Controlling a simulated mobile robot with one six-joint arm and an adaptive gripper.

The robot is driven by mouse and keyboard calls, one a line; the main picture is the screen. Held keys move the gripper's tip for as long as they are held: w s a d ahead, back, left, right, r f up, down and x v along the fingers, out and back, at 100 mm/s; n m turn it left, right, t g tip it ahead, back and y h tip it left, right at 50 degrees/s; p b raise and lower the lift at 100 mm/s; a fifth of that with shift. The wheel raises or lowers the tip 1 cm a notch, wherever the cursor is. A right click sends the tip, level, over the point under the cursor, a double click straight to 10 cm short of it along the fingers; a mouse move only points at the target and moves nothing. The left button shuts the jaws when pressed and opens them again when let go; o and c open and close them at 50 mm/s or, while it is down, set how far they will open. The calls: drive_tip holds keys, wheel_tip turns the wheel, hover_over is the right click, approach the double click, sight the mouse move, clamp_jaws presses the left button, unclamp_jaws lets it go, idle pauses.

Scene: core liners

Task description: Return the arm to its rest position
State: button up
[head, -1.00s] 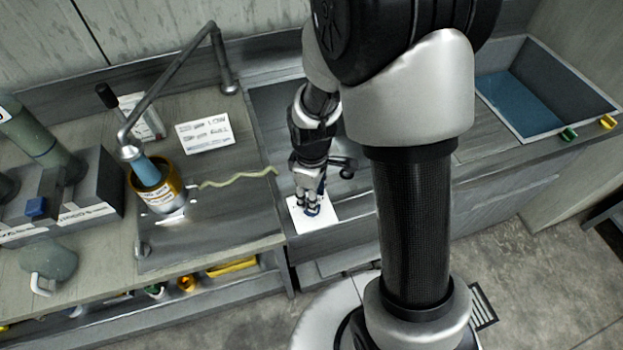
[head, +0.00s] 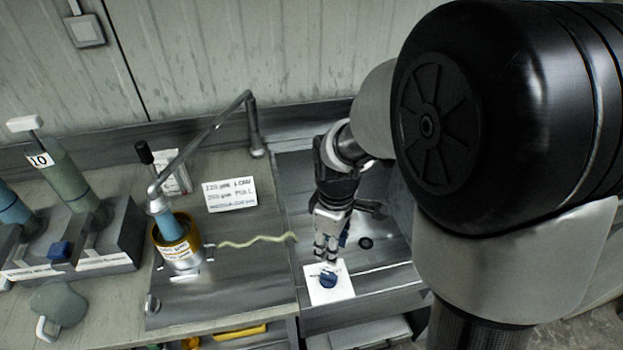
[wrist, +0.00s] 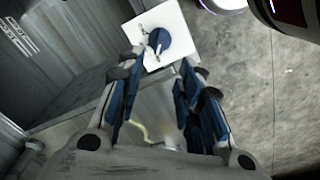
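My gripper (head: 327,250) is above the sink-like recess at the front of the bench, just behind a white card in the head view. In the wrist view my gripper (wrist: 155,75) has its two blue-padded fingers spread, with nothing between them. The white card (head: 318,294) lies at the front edge of the recess and carries a small round dark blue piece (head: 328,280). The card (wrist: 175,22) and the blue piece (wrist: 158,40) also show beyond the fingertips in the wrist view. My upper arm covers the right of the head view.
A metal stand with a bent arm (head: 205,140) rises left of my gripper, beside a brass-coloured cup (head: 178,245). A wavy pale strand (head: 255,241) reaches toward the recess.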

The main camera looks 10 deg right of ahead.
drive_tip(key=s+r+m+t, duration=0.4)
drive_tip(key=s+r+m, duration=0.6)
drive_tip(key=s+r, duration=0.4)
drive_tip(key=shift+s+d+r+t+b, duration=0.15)
drive_tip(key=shift+s+r+t+b, duration=0.2)
drive_tip(key=shift+s, duration=0.3)
